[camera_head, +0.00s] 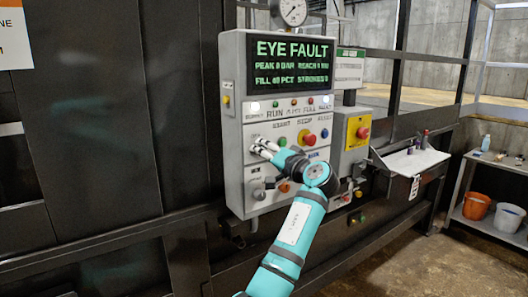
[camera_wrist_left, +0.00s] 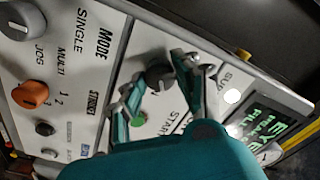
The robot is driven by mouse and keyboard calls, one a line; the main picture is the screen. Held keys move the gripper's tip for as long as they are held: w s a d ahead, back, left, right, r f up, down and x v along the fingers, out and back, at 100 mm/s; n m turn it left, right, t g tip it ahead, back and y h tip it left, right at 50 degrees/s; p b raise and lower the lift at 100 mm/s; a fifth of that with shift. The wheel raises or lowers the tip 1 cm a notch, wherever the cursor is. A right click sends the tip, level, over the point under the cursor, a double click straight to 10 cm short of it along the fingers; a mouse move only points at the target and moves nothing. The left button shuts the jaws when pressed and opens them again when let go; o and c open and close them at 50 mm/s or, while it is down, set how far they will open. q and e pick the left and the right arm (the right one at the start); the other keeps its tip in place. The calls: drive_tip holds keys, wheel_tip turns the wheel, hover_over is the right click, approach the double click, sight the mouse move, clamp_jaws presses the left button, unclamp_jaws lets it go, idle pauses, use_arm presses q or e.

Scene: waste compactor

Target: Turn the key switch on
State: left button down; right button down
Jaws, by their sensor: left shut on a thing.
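The grey control panel (camera_head: 234,140) carries a display that reads EYE FAULT. My left gripper (camera_head: 259,147) is at the left of the panel's upper control row. In the left wrist view, the dark round key switch (camera_wrist_left: 158,76) sits between the two fingers of my left gripper (camera_wrist_left: 165,72), which is shut on it. Part of an ON label shows beside the switch. In the head view the fingers hide the switch. My right gripper is in neither view.
A green start button (camera_wrist_left: 138,118) is close to one finger. A red mushroom button (camera_head: 309,139) is on the same panel, and a yellow-backed emergency stop (camera_head: 362,132) is to its right. The mode knob (camera_wrist_left: 22,17) and orange knob (camera_wrist_left: 30,94) are lower down.

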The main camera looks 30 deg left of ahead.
use_arm(q)
drive_tip(key=shift+r+m, duration=0.1)
drive_tip(key=shift+m, duration=0.2)
drive_tip(key=c, duration=0.9)
unclamp_jaws()
drive_tip(key=shift+c, duration=0.2)
drive_tip(key=v, duration=1.2)
drive_tip(key=shift+w, duration=0.1)
